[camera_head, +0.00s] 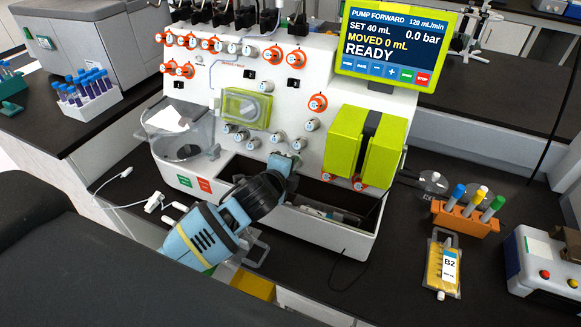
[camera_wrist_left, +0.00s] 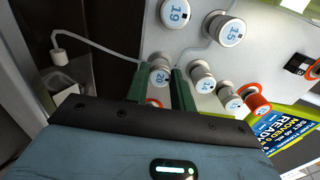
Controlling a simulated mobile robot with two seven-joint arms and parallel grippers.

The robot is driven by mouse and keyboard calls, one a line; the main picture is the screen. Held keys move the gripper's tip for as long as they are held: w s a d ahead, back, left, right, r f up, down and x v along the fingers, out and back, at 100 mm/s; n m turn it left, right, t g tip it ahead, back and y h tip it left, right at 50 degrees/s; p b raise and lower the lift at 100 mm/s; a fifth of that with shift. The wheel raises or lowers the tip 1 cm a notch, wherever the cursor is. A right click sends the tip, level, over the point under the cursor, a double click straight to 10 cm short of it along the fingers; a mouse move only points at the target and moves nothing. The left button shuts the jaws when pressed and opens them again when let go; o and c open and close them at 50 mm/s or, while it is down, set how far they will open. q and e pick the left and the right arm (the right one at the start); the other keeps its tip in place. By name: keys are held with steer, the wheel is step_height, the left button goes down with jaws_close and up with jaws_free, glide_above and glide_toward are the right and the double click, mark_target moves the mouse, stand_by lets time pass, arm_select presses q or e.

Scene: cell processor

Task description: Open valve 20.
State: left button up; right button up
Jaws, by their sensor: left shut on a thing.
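Valve 20 (camera_wrist_left: 160,78) is a small round white knob with a blue 20 on the front panel of the cell processor (camera_head: 228,120). In the left wrist view the two dark green fingers of my left gripper (camera_wrist_left: 161,84) lie on either side of it, shut on it. In the head view my left gripper (camera_head: 290,162) is at the lower middle of the panel, and the gripper covers the knob there. How the valve is turned I cannot tell. My right gripper is not in view.
Neighbouring knobs 19 (camera_wrist_left: 174,12), 15 (camera_wrist_left: 228,30) and 14 (camera_wrist_left: 202,83) are close by. A lime-green block (camera_head: 380,147) is right of my gripper, and an open bin (camera_head: 335,212) lies below. The screen (camera_head: 395,45) reads READY. An orange tube rack (camera_head: 464,218) stands at right.

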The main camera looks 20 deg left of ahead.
arm_select(q)
steer(key=shift+d+f, duration=0.1)
stand_by(0.3)
steer(key=o, duration=1)
steer(key=shift+s, duration=0.15)
steer(key=v, duration=0.7)
steer(key=shift+s+r, duration=0.25)
steer(key=shift+s, duration=0.05)
